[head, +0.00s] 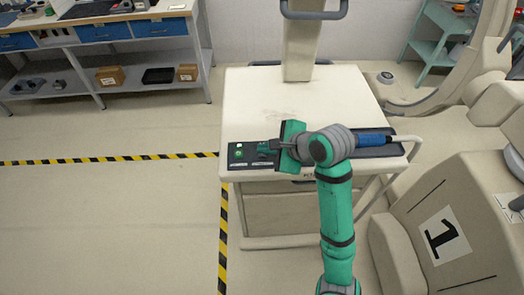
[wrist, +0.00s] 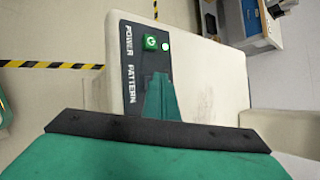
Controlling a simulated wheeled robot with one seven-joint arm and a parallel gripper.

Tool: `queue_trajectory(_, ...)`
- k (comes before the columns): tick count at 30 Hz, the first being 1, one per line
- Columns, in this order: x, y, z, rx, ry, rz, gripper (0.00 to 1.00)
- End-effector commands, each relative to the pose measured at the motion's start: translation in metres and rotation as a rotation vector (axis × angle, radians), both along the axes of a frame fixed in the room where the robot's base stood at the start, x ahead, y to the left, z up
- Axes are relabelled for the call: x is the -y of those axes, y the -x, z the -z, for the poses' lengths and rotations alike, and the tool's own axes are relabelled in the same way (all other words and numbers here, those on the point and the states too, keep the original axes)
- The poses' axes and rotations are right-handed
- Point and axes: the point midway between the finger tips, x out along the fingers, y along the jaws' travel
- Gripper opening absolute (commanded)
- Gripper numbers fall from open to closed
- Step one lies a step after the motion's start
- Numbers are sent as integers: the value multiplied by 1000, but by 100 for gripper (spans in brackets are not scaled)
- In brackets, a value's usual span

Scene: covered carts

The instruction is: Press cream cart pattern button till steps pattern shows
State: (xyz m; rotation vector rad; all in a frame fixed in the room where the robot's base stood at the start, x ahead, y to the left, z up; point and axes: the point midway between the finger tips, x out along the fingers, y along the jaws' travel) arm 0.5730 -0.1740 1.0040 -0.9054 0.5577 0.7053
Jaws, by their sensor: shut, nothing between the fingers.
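The cream cart (head: 345,92) stands in front of me, with a dark control panel (head: 233,161) at its front left corner. In the wrist view the panel (wrist: 128,52) carries the words POWER and PATTERN. A green power button (wrist: 151,42) sits by POWER, with a small lit lamp (wrist: 166,46) beside it. My gripper (head: 264,149) is shut and empty, over the panel. In the wrist view its fingers (wrist: 158,80) cover the place beside PATTERN, so the pattern button is hidden. I cannot tell whether they touch it. No pattern display is in view.
A dark tray (head: 395,151) holding a blue-handled tool (head: 372,139) lies at the cart top's right. A column (head: 301,52) rises at its back. A cream machine marked 1 (head: 405,205) stands close at right. Floor left of the cart is clear, with striped tape (head: 110,160).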

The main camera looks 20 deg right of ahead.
Motion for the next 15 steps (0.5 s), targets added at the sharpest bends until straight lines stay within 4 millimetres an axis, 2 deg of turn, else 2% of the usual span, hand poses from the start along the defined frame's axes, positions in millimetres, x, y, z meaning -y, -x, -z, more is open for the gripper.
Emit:
queue_trajectory(8, 0, 0, 0, -1, 0, -1, 0)
queue_trajectory(15, -1, 0, -8, -1, 0, -2, 0)
